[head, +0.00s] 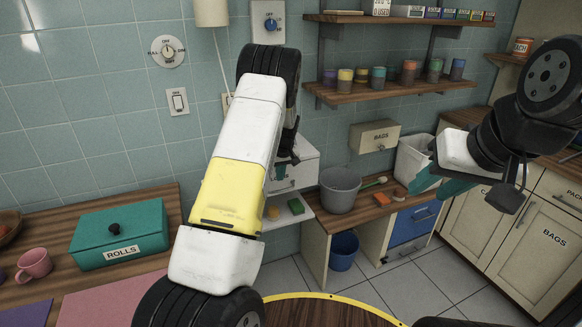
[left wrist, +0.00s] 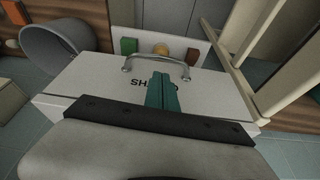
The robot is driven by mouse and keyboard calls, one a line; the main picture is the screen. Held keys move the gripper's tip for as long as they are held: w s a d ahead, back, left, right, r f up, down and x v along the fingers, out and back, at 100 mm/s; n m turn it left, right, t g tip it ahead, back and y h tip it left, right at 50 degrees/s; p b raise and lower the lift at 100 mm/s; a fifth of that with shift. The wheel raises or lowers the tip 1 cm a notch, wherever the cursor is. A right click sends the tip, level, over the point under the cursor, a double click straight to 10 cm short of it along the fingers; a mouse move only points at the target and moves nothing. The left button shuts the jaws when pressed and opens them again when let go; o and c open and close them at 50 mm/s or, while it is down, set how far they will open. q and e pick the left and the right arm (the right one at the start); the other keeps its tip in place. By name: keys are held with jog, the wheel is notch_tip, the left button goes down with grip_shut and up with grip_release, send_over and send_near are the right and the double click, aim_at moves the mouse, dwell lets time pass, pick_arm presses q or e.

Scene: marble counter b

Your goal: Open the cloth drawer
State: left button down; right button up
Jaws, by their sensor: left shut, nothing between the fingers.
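A blue drawer front (head: 408,229) with a metal handle is set under the wooden counter in the head view. It looks shut, and I can read no cloth label on it. A white box front (left wrist: 95,85) with a curved metal handle (left wrist: 157,62) fills the left wrist view; its dark lettering is partly hidden by my fingers. My left gripper (head: 281,171) is shut and empty. Its teal fingers (left wrist: 161,90) are in front of the white box, close to the handle; contact is unclear. My right gripper (head: 450,187) hangs at the right, its finger gap not clear.
A blue bin (head: 343,251) stands below. A round table (head: 320,312) is in front; tiled floor lies between.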

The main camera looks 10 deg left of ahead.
aim_at(279, 185)
pick_arm(q)
jog(key=x, duration=0.6)
jog(key=shift+f, duration=0.25)
